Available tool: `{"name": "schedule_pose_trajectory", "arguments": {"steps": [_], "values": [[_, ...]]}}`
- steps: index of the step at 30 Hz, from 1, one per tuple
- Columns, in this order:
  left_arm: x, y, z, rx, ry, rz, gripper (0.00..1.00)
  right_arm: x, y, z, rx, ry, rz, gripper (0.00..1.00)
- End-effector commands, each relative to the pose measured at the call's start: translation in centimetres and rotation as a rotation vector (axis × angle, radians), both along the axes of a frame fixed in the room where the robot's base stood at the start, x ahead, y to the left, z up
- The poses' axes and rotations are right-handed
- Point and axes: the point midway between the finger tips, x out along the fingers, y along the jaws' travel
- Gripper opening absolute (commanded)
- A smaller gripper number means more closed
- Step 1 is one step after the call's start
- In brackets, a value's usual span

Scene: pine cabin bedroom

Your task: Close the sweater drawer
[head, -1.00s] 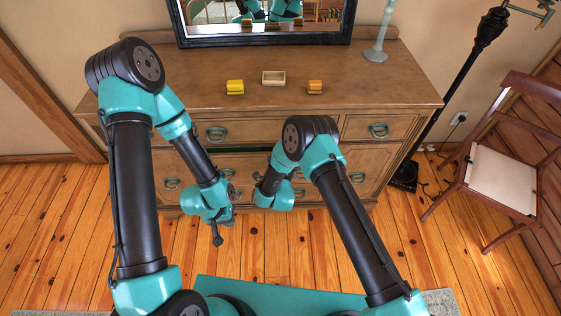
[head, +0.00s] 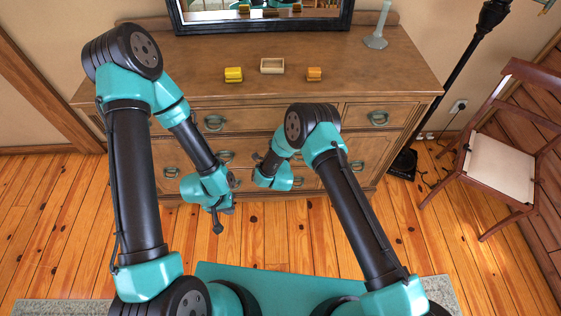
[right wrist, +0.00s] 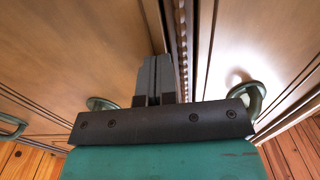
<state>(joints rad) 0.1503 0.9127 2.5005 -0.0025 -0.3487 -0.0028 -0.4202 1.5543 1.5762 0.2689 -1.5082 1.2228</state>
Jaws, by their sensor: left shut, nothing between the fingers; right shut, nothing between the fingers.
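The wooden dresser (head: 330,60) stands ahead with ring-handled drawers. Its wide middle drawer (head: 190,150), apparently the sweater drawer, looks flush or nearly flush in the head view; my arms cover part of its front. No drawer contents show. My left gripper (head: 217,227) is shut and empty, pointing down in front of the dresser. My right gripper is mostly hidden behind its wrist in the head view. In the right wrist view it (right wrist: 156,80) is shut and empty, close to the drawer fronts, between two ring handles (right wrist: 101,103) (right wrist: 250,96). Contact cannot be told.
On the dresser top are a yellow item (head: 233,74), a small tray (head: 272,66), an orange item (head: 314,74), a pale candlestick (head: 377,35) and a mirror (head: 262,28). A lamp stand (head: 461,65) and chair (head: 500,165) stand right. The floor left of the dresser is clear.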

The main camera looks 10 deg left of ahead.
Motion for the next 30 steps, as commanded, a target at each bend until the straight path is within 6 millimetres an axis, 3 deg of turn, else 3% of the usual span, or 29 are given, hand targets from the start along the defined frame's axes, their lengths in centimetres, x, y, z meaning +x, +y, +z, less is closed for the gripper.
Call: {"name": "schedule_pose_trajectory", "arguments": {"steps": [18, 24, 30], "values": [[0.0, 0.0, 0.0, 0.000, 0.000, 0.000, 0.00, -11.5, -1.1, -0.2, -0.005, 0.006, 0.012, 0.00], [0.0, 0.0, 0.0, 0.000, 0.000, 0.000, 0.00, -13.2, -1.4, -0.2, -0.004, 0.005, 0.011, 0.00], [0.0, 0.0, 0.0, 0.000, 0.000, 0.000, 0.00, -13.4, -1.5, -0.2, -0.004, 0.004, 0.010, 0.00]]}}
